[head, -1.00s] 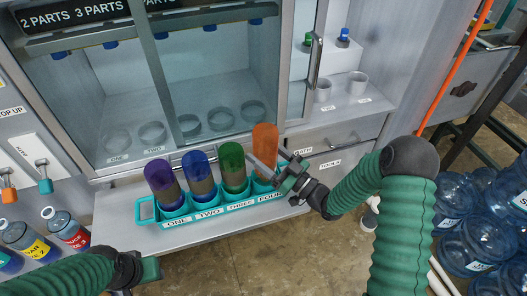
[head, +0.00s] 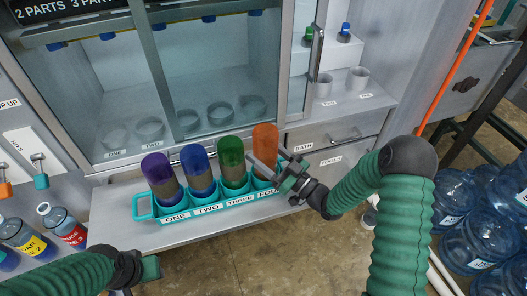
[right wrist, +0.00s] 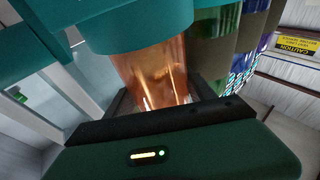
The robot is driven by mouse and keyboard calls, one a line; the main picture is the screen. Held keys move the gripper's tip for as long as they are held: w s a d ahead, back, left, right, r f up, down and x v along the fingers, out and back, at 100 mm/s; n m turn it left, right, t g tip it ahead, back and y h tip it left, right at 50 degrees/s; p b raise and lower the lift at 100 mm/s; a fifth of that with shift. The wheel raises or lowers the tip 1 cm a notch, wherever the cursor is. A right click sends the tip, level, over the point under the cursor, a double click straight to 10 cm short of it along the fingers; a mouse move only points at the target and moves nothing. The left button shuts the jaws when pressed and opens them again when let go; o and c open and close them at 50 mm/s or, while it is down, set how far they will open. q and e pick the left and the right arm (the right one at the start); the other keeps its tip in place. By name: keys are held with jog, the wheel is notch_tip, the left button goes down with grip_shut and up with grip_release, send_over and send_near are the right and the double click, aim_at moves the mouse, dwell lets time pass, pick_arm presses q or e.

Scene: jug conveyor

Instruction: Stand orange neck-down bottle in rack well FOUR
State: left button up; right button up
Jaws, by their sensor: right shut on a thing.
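The orange bottle (head: 265,142) stands neck-down at the right end of the teal rack (head: 144,207), in the well labelled FOUR. My right gripper (head: 281,167) is shut on the orange bottle from the right side. In the right wrist view the orange bottle (right wrist: 155,72) is between the two dark fingers, against the teal rack (right wrist: 140,30). The purple, blue and green bottles (head: 231,156) stand in the wells to its left. Whether the orange bottle is fully seated is hidden. My left gripper (head: 150,268) is at the bottom left, away from the rack; its fingers do not show clearly.
The rack stands on a grey counter (head: 120,233) before a glass-fronted cabinet (head: 215,85) with several round holders inside. Sauce-type bottles (head: 62,225) stand at the left. A drawer handle (head: 345,138) is right of the rack. Blue water jugs (head: 475,240) are at the far right.

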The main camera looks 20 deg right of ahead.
jog(key=shift+f+b, duration=0.6)
jog(key=shift+f, duration=0.2)
jog(key=o, duration=1.6)
jog(key=shift+d, duration=0.1)
jog(key=v, duration=1.2)
jog(key=shift+w+d+f+b, duration=0.1)
jog(key=shift+f+b, duration=0.05)
jog(key=shift+b, duration=0.2)
jog(key=shift+a, duration=0.25)
jog(key=shift+d, duration=0.15)
